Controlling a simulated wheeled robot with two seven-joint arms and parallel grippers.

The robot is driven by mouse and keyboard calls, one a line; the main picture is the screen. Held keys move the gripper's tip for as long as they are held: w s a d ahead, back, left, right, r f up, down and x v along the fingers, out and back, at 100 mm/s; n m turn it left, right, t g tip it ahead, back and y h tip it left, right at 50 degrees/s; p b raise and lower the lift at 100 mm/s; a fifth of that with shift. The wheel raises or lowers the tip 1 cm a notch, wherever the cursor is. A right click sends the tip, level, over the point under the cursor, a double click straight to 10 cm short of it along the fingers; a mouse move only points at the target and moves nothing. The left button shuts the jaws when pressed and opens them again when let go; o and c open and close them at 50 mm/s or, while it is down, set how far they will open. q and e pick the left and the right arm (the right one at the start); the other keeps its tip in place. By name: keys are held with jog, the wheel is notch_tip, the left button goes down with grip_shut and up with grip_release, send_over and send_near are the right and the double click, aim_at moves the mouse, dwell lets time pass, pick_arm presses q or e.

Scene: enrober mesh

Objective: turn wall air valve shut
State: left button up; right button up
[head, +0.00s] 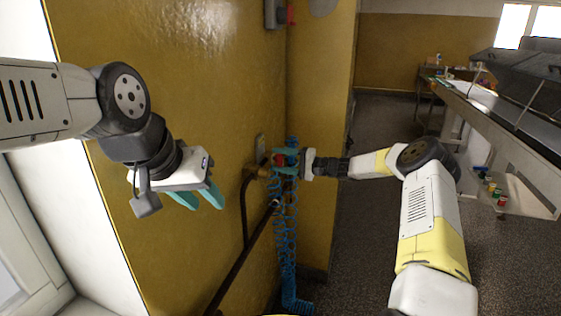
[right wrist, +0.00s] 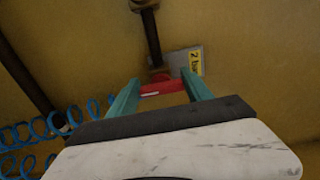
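The wall air valve (head: 262,171) is a brass fitting with a red handle (head: 280,160) on the yellow wall. In the right wrist view the red handle (right wrist: 163,88) spans the gap between the teal fingers of my right gripper (right wrist: 162,82). Both fingers appear to touch its ends. My right gripper (head: 284,161) reaches the valve from the right in the head view. My left gripper (head: 207,202) is in front of the wall to the left, its two teal fingers apart and empty, away from the valve.
A blue coiled hose (head: 287,235) hangs below the valve beside the wall corner. A dark pipe (head: 243,215) runs down the wall. A label plate (right wrist: 193,62) is behind the valve. A long machine bench (head: 500,125) stands right, with open floor between.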

jog(key=shift+o, duration=1.4)
jog(key=shift+d, duration=0.15)
jog(key=v, duration=0.7)
jog(key=shift+d, duration=0.25)
jog(key=shift+s, duration=0.1)
jog(key=shift+r, duration=0.1)
